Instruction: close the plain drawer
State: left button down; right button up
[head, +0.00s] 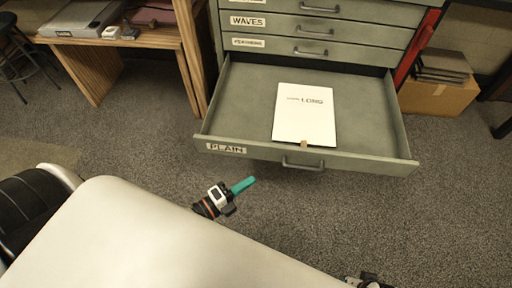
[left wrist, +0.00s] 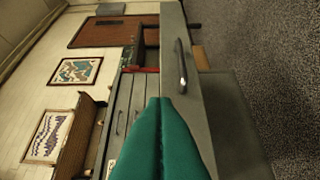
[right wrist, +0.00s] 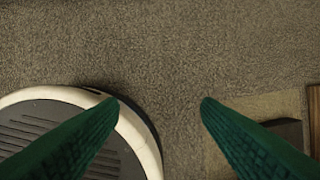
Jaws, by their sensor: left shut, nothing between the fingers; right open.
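The plain drawer (head: 240,95) is the lowest one in view of a grey-green cabinet and stands pulled far out, labelled PLAIN. A white booklet (head: 304,118) lies in it. Its dark handle (head: 303,163) is at the middle of the front; the handle also shows in the left wrist view (left wrist: 181,66). My left gripper (head: 245,185) has teal fingers, shut and empty, in front of and apart from the drawer front, left of the handle. In the left wrist view its fingertips (left wrist: 159,101) appear against the drawer front. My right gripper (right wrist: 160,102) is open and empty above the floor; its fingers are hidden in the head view.
Above are shut drawers labelled WAVES (head: 270,24) and another. A wooden desk (head: 150,38) stands left, a cardboard box (head: 436,97) right. A stool (head: 22,55) is at far left. The carpet (head: 130,140) around the drawer is clear.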

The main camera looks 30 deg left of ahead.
pick_arm(q)
send_near(283, 149)
jog(key=w+d, duration=0.1)
jog(key=d, duration=0.3)
jog(key=w, duration=0.2)
jog(key=w+a, duration=0.1)
jog(key=w, duration=0.1)
jog(key=shift+a+b, duration=0.2)
jog(key=shift+b, duration=0.15)
pick_arm(e)
jog(key=r, duration=0.2)
jog(key=shift+w+r, duration=0.35)
jog(key=shift+s+f, duration=0.1)
